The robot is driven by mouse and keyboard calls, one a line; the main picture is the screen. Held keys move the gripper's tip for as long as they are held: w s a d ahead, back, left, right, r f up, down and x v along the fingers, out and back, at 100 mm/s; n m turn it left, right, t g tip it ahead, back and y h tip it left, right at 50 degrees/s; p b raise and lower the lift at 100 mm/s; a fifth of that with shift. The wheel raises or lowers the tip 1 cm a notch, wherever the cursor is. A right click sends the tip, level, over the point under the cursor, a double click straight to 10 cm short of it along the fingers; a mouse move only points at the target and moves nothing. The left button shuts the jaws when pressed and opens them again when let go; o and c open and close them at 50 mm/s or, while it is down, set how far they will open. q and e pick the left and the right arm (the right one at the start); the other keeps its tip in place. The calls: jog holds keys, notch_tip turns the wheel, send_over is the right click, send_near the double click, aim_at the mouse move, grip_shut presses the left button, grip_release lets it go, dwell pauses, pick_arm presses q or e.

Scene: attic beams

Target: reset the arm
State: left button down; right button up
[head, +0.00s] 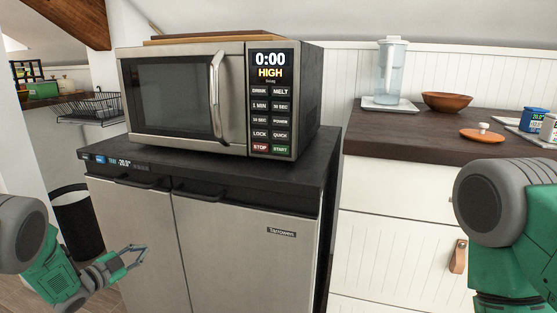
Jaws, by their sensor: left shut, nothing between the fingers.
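My left arm comes in from the lower left, and its gripper (137,257) is shut and empty. It hangs in front of the left door of the steel fridge (240,250), below the fridge top, and appears to touch nothing. My right arm shows at the right edge as a grey and green link. Its gripper is outside the picture.
A steel microwave (178,98) with its door shut stands on the fridge. A dark wooden counter (390,142) at right bears a water pitcher (392,70), a brown bowl (446,102) and an orange lid (482,135). A black bin (78,222) stands left of the fridge.

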pick_arm(q)
jog(key=s+d+f+n+g+y, duration=0.3)
jog(key=s+d+f+n, duration=0.25)
jog(key=s+f, duration=0.35)
jog(key=s+d+f+n+g+y, duration=0.1)
jog(key=s+d+f+n+g, duration=0.1)
jog(key=s, duration=0.6)
jog(key=s+d+f+n+g+y, duration=0.1)
jog(key=s+d+f+n+g, duration=0.1)
jog(key=s, duration=0.6)
jog(key=s+d+f+n+g+y, duration=0.1)
jog(key=s+f+n+g, duration=0.15)
jog(key=s, duration=0.45)
jog(key=s+d+r+n+g, duration=0.15)
jog(key=s+g, duration=0.35)
jog(key=s, duration=1.2)
notch_tip(320, 180, up, 15)
jog(key=s+p, duration=0.1)
jog(key=p, duration=1.3)
jog(key=shift+d+y, duration=0.3)
jog(key=shift+y, duration=0.1)
pick_arm(e)
notch_tip(320, 180, up, 14)
jog(key=shift+d, duration=0.15)
